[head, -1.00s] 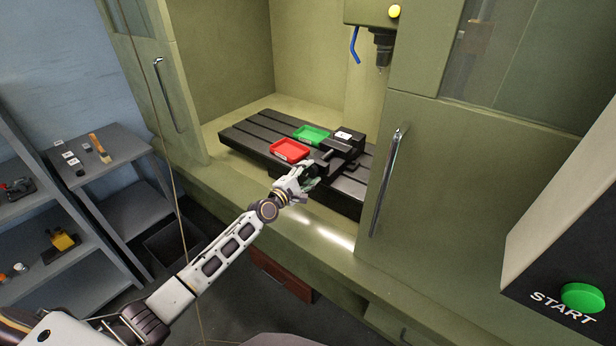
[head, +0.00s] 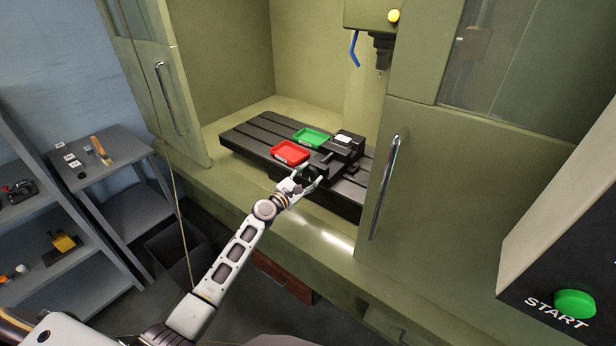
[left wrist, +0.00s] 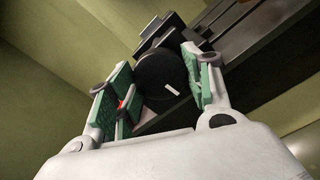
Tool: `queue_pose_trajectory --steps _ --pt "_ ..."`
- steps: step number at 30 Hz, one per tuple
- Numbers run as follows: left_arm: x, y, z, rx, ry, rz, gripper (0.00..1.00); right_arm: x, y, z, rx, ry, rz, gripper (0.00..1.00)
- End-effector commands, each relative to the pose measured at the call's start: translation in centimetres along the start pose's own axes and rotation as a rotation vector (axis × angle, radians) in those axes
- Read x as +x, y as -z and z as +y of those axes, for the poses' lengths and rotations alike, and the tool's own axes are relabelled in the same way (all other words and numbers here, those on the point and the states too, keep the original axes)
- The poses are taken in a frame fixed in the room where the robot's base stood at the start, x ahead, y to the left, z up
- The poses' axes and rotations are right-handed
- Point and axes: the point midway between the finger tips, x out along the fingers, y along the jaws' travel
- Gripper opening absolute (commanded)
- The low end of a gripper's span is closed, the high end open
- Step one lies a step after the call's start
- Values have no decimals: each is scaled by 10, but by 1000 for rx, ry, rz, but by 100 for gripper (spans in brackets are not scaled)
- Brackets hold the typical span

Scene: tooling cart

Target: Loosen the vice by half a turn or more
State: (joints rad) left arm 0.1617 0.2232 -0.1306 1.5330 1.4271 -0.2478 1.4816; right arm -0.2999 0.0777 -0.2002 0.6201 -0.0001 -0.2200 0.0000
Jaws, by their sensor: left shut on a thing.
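The black vice (head: 346,148) sits on the slotted machine table, its screw end facing the front edge. In the left wrist view its round black knob (left wrist: 160,72) carries a short white mark near the lower right of its face. My left gripper (head: 308,181) is at this knob, and in the left wrist view its green-padded fingers (left wrist: 158,84) stand on both sides of it, shut on it. The knob is mostly hidden by the fingers in the head view. My right gripper is not in view.
A red tray (head: 290,151) and a green tray (head: 312,137) lie on the table (head: 246,139) left of the vice. The spindle (head: 382,50) hangs above. Door handles (head: 386,188) flank the opening. A green START button (head: 575,304) is at right.

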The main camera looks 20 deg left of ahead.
Motion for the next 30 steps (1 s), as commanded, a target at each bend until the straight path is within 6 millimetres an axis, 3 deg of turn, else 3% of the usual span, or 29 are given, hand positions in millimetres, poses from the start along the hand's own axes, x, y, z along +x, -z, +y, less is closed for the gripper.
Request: queue_pose_trajectory --steps 10,11,15,30 --pt "0 2 -2 -3 3 3 27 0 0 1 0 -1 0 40" --pt "0 2 -2 -3 3 3 53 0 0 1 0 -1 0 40" --pt "0 2 -2 -2 2 2 71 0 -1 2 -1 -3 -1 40" --pt "-3 1 0 -1 0 1 72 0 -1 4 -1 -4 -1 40"
